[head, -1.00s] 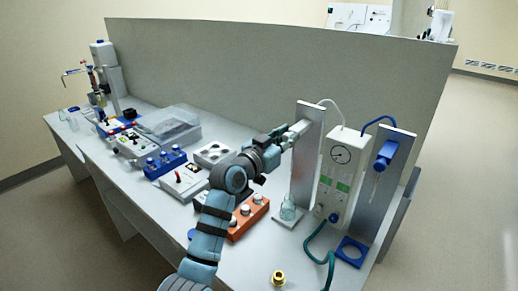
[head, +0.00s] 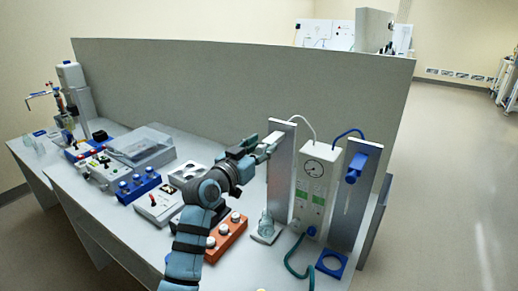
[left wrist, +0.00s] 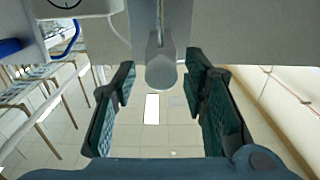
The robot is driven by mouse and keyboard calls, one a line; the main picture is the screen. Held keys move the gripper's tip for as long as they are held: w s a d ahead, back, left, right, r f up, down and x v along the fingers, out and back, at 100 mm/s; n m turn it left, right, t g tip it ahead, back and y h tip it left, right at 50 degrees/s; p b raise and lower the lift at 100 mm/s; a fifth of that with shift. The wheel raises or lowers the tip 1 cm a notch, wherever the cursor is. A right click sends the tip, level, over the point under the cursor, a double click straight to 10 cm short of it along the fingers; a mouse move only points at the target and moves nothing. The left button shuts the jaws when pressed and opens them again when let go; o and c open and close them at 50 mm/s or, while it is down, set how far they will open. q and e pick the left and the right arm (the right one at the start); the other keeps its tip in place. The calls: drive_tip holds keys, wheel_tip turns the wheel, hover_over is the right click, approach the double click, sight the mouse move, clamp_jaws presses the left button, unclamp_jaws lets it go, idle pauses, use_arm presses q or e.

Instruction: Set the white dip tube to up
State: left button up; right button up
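The white dip tube's holder (head: 275,138) sits near the top of a grey upright column (head: 280,180), with a thin white hose (head: 306,121) running from the column top to the white gauge unit. My left gripper (head: 266,148) is at the holder. In the left wrist view, a pale round knob (left wrist: 161,72) lies between the fingertips of my left gripper (left wrist: 160,75), with a visible gap on each side, so the gripper is open around it. A small glass flask (head: 267,229) stands below the column. The tube's lower end is hard to make out. My right gripper is not in view.
The white gauge unit (head: 316,190) and a second column with a blue holder (head: 357,165) stand to the right. An orange block (head: 228,237) is left of the flask. A grey partition (head: 230,90) runs behind.

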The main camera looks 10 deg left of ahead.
use_arm(q)
drive_tip(key=v, duration=1.2)
drive_tip(key=s+a+f+n+g+y, duration=0.1)
drive_tip(key=s+f+g, duration=0.1)
drive_tip(key=s+f, duration=0.35)
drive_tip(key=s+a+f+g+y, duration=0.1)
drive_tip(key=s+f+g+y, duration=0.1)
drive_tip(key=f, duration=0.7)
drive_tip(key=s+f+n+g+y, duration=0.1)
drive_tip(key=s+f+g, duration=0.1)
drive_tip(key=s+f, duration=0.35)
drive_tip(key=s+a+f+n+g+y, duration=0.1)
drive_tip(key=s+a+f+g+y, duration=0.2)
drive_tip(key=s+f, duration=0.65)
drive_tip(key=s+a+f+n+g+y, duration=0.1)
drive_tip(key=s+a+f+g, duration=0.25)
drive_tip(key=s+f, duration=0.6)
drive_tip(key=s+a+f+g, duration=0.15)
drive_tip(key=s+f, duration=0.25)
drive_tip(key=f, duration=1.1)
drive_tip(key=s+f+g+b, duration=0.1)
drive_tip(key=s+f, duration=1.3)
drive_tip(key=shift+s+a, duration=0.25)
drive_tip(key=shift+s, duration=0.05)
